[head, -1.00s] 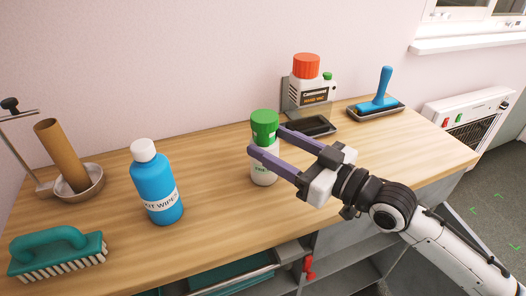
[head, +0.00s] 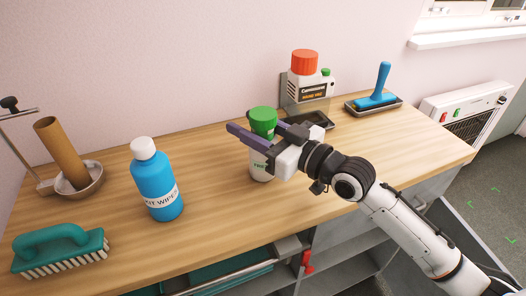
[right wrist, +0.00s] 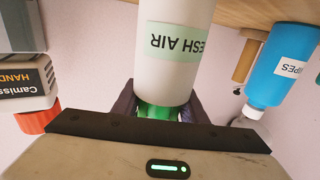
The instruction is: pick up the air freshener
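The air freshener (head: 260,168) is a white can with a green cap, upright on the wooden worktop in the head view. In the right wrist view it appears upside down (right wrist: 172,75), with part of a "FRESH AIR" label showing. My right gripper (head: 258,132) has its purple fingers on either side of the can just below the cap, one in front and one behind. The fingers look spread; contact with the can is not clear. The gripper covers part of the can in the head view. My left gripper is not in view.
A blue wipes bottle (head: 157,185) and a teal brush (head: 60,252) stand to the left, with a cardboard tube (head: 60,152) in a metal dish behind. An orange-capped container (head: 308,80) and a blue-handled tool (head: 376,88) are at the back right. Bare worktop (head: 215,215) lies in front.

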